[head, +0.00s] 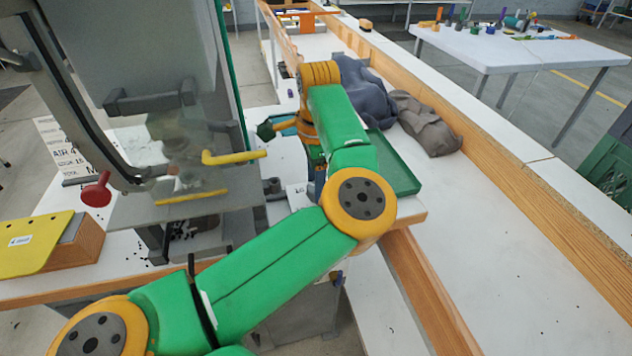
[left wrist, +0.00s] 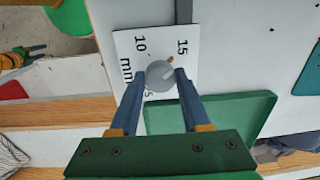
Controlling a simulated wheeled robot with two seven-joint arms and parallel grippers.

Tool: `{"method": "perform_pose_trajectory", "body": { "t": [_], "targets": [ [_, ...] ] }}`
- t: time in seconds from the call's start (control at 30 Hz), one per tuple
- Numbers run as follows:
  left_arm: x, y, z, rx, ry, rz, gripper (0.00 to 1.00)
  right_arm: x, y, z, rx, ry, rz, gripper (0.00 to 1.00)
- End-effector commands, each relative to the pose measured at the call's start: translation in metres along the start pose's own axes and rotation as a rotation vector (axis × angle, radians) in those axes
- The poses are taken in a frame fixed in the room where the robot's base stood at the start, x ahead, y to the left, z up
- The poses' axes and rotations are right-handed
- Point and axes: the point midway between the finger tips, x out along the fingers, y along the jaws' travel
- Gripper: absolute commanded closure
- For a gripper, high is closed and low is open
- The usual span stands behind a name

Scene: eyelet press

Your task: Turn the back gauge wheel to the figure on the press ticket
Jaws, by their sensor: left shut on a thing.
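In the left wrist view, a round grey wheel (left wrist: 160,75) with an orange pointer sits on a white scale plate (left wrist: 125,42) marked 5, 10, 15 and mm. The pointer aims between 10 and 15, closer to 15. My left gripper (left wrist: 161,78) is shut on the wheel, one finger on each side. In the head view its fingers (head: 318,182) are mostly hidden behind my left arm. My right gripper (left wrist: 36,50) shows small at the wrist view's left edge.
The press stands behind a clear guard (head: 190,60) with a yellow handle (head: 232,157). A green tray (head: 400,175) lies beside the wheel. Grey cloths (head: 425,125) lie behind it. A yellow plate on a wooden block (head: 35,245) is at left.

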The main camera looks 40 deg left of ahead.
Motion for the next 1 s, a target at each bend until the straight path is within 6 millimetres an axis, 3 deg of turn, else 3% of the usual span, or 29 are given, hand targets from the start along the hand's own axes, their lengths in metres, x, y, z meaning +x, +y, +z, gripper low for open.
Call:
{"method": "perform_pose_trajectory", "body": {
  "t": [0.3, 0.33, 0.43, 0.77, 1.0],
  "targets": [
    [0.000, 0.000, 0.000, -0.001, 0.000, -0.002, 1.00, 0.000, 0.000, 0.000, 0.000, 0.000, 0.000, 0.50],
    [0.000, 0.000, 0.000, -0.001, 0.000, -0.002, 0.51, 0.000, 0.000, 0.000, 0.000, 0.000, 0.000, 0.50],
    [0.000, 0.000, 0.000, 0.000, 0.000, -0.001, 0.24, 0.000, 0.000, 0.000, 0.000, 0.000, 0.000, 0.50],
    [-0.004, -0.001, 0.000, 0.000, 0.001, -0.003, 0.23, 0.001, 0.000, 0.000, 0.000, 0.000, 0.000, 0.50],
    [-0.054, -0.001, 0.000, 0.000, 0.003, -0.005, 0.23, 0.002, 0.000, 0.000, 0.000, 0.000, 0.000, 0.50]
  ]
}}
